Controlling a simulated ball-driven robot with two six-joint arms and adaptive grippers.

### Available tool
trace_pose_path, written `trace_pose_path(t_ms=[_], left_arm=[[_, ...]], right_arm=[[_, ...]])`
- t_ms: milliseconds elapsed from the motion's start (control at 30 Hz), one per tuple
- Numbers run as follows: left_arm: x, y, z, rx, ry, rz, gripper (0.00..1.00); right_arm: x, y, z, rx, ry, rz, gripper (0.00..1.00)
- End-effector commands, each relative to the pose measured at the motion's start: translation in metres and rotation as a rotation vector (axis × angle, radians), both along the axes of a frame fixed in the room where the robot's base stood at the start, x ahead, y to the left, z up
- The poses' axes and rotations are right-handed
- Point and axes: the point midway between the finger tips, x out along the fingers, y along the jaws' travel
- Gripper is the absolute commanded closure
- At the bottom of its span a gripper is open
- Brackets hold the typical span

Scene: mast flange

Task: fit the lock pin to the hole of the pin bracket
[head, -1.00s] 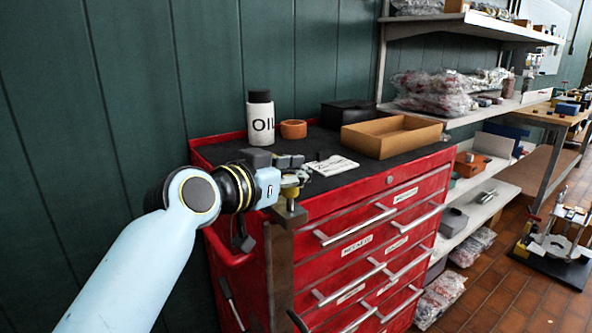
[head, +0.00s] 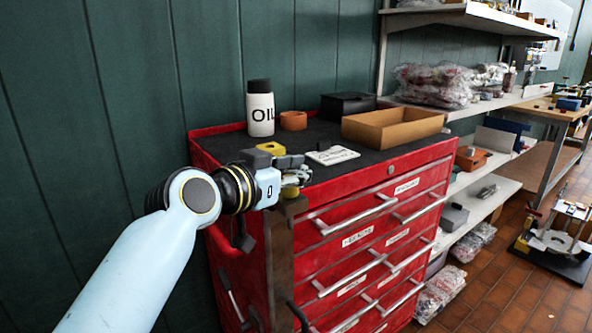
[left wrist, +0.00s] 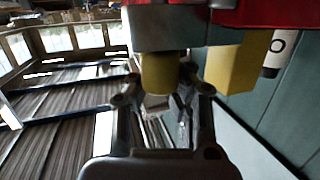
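My left gripper (head: 297,178) is at the front left corner of the red tool chest, by the top of a brown post (head: 280,250). In the left wrist view, a yellow cylinder (left wrist: 160,70), perhaps the lock pin's head, lies between the fingertips, under a grey block (left wrist: 165,28) in that picture. I cannot tell whether the fingers touch the cylinder. A yellow block (head: 270,148), perhaps the pin bracket, shows behind the gripper. It also shows right of the cylinder in the left wrist view (left wrist: 235,65). I see no hole clearly. My right gripper is not in view.
Shelves (head: 470,105) stand to the right. A green wall is behind.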

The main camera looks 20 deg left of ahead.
Motion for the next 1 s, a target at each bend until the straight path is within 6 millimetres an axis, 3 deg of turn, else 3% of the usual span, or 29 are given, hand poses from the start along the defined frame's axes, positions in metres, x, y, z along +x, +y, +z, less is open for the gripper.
trace_pose_path(t_ms=[67,367,733,1000], left_arm=[[0.000,0.000,-0.003,0.000,0.000,0.000,1.00],[0.000,0.000,-0.002,0.000,0.000,0.000,0.61],[-0.007,0.003,-0.002,0.002,0.001,0.001,0.60],[-0.059,0.021,0.007,0.006,0.001,-0.001,0.60]], right_arm=[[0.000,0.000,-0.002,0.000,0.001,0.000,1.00],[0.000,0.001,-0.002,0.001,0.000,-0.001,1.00],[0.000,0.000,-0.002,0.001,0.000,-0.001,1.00],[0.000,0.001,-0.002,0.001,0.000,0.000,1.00]])
